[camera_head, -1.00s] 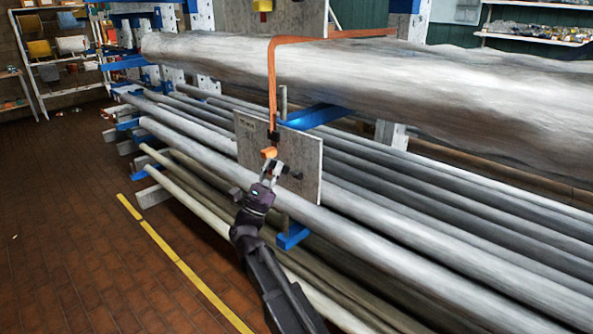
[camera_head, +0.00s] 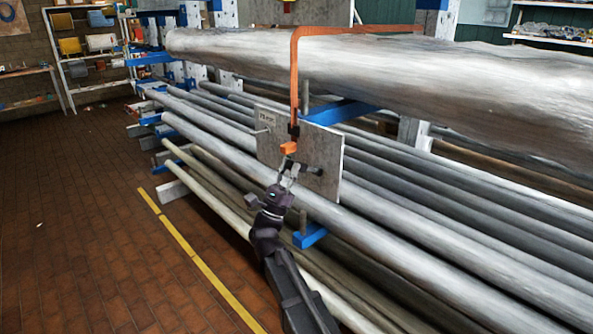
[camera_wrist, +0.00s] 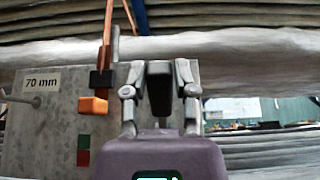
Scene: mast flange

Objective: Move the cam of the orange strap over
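The orange strap (camera_head: 294,85) runs over the big upper pipe and hangs down to a black buckle (camera_head: 294,130) in front of a grey plate (camera_head: 270,150). Its orange cam (camera_head: 288,148) sits just below the buckle; in the wrist view the cam (camera_wrist: 93,106) is left of my fingers. My gripper (camera_head: 289,170) is just below the cam in the head view. In the wrist view my gripper (camera_wrist: 158,92) has its fingers apart, with a black bar (camera_wrist: 158,88) showing between them and a gap on each side. Whether the bar lies between or behind the fingertips is unclear.
The plate carries a "70 mm" label (camera_wrist: 42,84), a thin peg (camera_wrist: 36,101), and green (camera_wrist: 84,141) and red (camera_wrist: 83,158) marks. Long grey pipes (camera_head: 400,230) fill the rack behind. The tiled floor (camera_head: 90,240) at left is clear, with a yellow line (camera_head: 190,255).

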